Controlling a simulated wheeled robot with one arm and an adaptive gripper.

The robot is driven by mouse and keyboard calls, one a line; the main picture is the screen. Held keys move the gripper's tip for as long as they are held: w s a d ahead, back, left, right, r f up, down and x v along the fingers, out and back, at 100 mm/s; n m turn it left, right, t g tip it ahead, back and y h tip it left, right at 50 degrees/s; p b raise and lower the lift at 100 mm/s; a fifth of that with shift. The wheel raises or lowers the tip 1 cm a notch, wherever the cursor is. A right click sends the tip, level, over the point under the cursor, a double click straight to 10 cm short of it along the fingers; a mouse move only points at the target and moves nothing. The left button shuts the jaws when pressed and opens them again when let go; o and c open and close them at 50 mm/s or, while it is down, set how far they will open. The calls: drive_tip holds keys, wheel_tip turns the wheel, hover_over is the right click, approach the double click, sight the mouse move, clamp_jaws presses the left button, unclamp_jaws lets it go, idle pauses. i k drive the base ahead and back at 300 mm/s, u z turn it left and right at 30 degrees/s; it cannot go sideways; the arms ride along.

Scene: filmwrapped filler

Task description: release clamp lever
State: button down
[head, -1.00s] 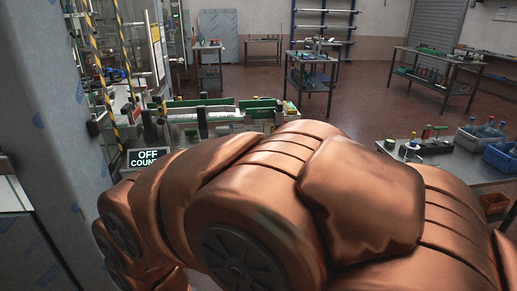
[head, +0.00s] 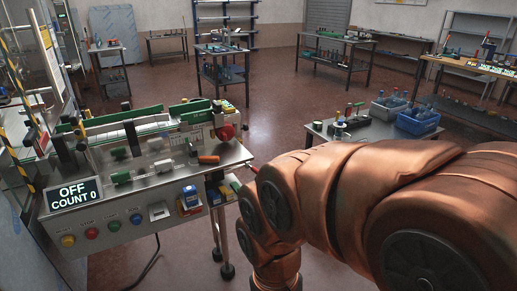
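A filler machine (head: 165,185) with a steel top stands at the left in the head view. Its display (head: 73,193) reads "OFF COUNT 0". A small orange-red handle (head: 208,159) lies at the right of its top, behind the front edge. Dark green handles (head: 122,177) sit further left, and a red round part (head: 226,132) is at the back right corner. I cannot tell which of these is the clamp lever. My copper arm fills the lower right, its bend just right of the machine. My gripper is not visible.
Coloured buttons (head: 113,226) line the machine's front panel. A low table (head: 375,132) behind my arm bears blue bins (head: 417,122) and small tools. Other workbenches (head: 335,52) stand further back. The brown floor between the machine and the benches is open.

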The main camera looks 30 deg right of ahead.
sight(206, 159)
drive_tip(key=z, duration=0.25)
drive_tip(key=k, duration=0.65)
drive_tip(key=u, duration=0.5)
drive_tip(key=i, duration=1.5)
drive_tip(key=z, duration=0.15)
